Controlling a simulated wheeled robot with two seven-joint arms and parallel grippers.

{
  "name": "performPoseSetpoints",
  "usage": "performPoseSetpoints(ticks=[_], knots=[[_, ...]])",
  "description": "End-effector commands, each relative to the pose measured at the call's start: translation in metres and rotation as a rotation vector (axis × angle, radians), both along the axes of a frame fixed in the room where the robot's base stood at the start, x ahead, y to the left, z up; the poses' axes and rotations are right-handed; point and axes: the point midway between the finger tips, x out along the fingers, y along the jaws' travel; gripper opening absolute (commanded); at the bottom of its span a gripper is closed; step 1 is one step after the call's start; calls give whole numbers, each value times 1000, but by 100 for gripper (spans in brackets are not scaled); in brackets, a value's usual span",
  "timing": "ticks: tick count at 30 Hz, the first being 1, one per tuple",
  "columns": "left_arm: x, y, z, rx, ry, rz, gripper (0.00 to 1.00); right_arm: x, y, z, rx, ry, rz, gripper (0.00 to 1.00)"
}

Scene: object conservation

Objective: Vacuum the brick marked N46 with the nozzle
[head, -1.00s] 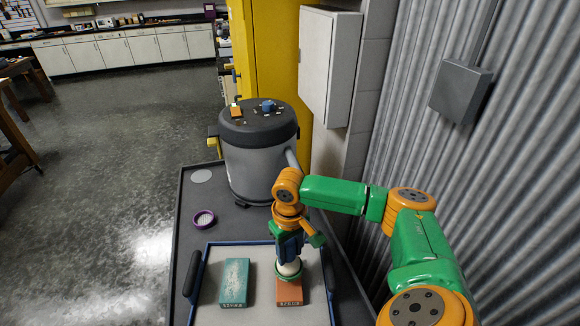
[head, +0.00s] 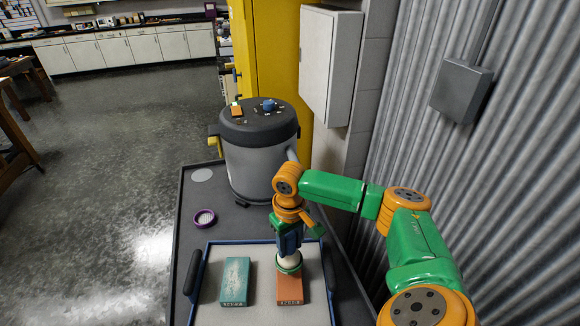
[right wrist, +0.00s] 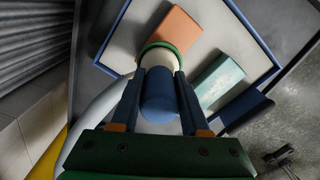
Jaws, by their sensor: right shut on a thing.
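An orange brick (head: 290,288) and a teal brick (head: 236,280) lie side by side on a pale tray (head: 264,303). Both have small marks on their front ends that I cannot read clearly. The teal brick has pale, dusty patches on top; the orange one's visible top looks clean. My right gripper (head: 289,242) is shut on the blue grip of the nozzle (right wrist: 158,95). The nozzle's white part and green rim (head: 289,264) are over the far end of the orange brick, which they partly hide. I cannot tell whether the rim touches it. My left gripper is not in view.
A grey vacuum canister (head: 258,150) with a black lid stands behind the tray, with a pale hose (right wrist: 88,128) running to the nozzle. A corrugated wall (head: 500,170) bounds the right.

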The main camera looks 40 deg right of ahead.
Motion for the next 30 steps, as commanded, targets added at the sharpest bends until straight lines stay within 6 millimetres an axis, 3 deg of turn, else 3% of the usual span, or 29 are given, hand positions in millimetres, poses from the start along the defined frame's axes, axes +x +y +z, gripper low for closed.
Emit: performPoseSetpoints(ticks=[15, 30], knots=[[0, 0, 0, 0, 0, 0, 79, 16, -14, 0, 2, -1, -1, 1], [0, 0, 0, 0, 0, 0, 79, 17, -16, 0, 1, 0, 0, 1]])
